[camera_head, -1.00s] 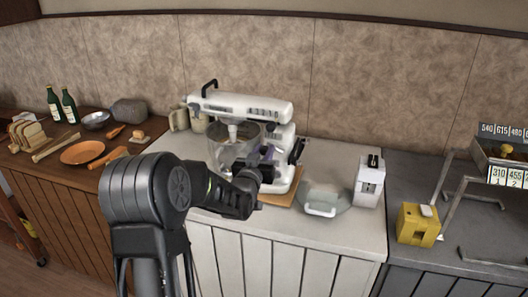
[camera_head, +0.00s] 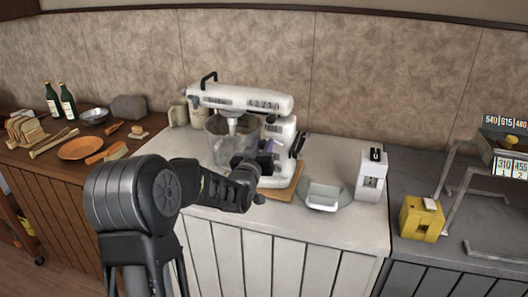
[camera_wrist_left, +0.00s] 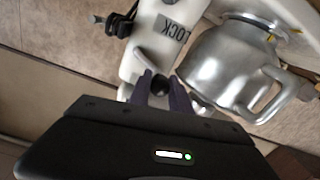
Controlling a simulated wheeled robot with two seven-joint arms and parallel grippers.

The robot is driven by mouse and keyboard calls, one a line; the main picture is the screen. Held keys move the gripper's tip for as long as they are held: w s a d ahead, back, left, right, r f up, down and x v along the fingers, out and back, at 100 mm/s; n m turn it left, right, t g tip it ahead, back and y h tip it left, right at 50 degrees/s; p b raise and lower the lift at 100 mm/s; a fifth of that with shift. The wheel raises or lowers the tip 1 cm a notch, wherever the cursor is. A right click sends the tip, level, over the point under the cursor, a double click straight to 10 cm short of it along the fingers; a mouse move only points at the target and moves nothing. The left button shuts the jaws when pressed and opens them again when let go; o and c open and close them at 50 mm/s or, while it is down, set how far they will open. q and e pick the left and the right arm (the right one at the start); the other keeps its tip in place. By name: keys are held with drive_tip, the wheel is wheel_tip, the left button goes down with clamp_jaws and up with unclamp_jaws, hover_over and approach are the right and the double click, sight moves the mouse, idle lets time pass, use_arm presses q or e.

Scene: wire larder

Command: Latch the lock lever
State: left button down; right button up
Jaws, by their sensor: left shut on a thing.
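A white stand mixer (camera_head: 240,101) with a metal bowl (camera_head: 228,135) stands on the pale counter. In the left wrist view, the mixer body carries a LOCK label (camera_wrist_left: 178,28), with a silver lever (camera_wrist_left: 147,59) ending in a black knob (camera_wrist_left: 160,84) below it. My left gripper (camera_wrist_left: 159,92) is shut on the lock lever at its knob, one purple finger on each side. In the head view my left gripper (camera_head: 265,163) is at the mixer's front, and the lever is hidden there. The bowl with its handle (camera_wrist_left: 268,98) is close to the right of the fingers. My right gripper is not seen.
A wooden board (camera_head: 285,192) lies under the mixer. A shallow dish with a white handle (camera_head: 323,195) and a white box-like device (camera_head: 371,176) stand to the right. A yellow box (camera_head: 422,218) is on the grey counter. Bread and bottles are at far left.

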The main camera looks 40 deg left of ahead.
use_arm(q)
drive_tip(key=shift+d+f+n+b, duration=0.1)
drive_tip(key=shift+f+n+b, duration=0.7)
drive_tip(key=shift+n+b, duration=1.8)
drive_tip(key=shift+f+n+b, duration=0.75)
drive_tip(key=shift+n+b, duration=0.1)
drive_tip(key=shift+b, duration=3.3)
drive_tip(key=shift+d+f+n+b, duration=0.1)
drive_tip(key=shift+f+n+b, duration=0.7)
drive_tip(key=shift+n+b, duration=1.8)
drive_tip(key=shift+m+b, duration=0.75)
drive_tip(key=shift+m, duration=0.1)
drive_tip(key=c, duration=1.3)
unclamp_jaws()
drive_tip(key=shift+o, duration=0.6)
drive_tip(key=v, duration=0.7)
drive_tip(key=shift+s, duration=0.35)
drive_tip(key=shift+r, duration=0.1)
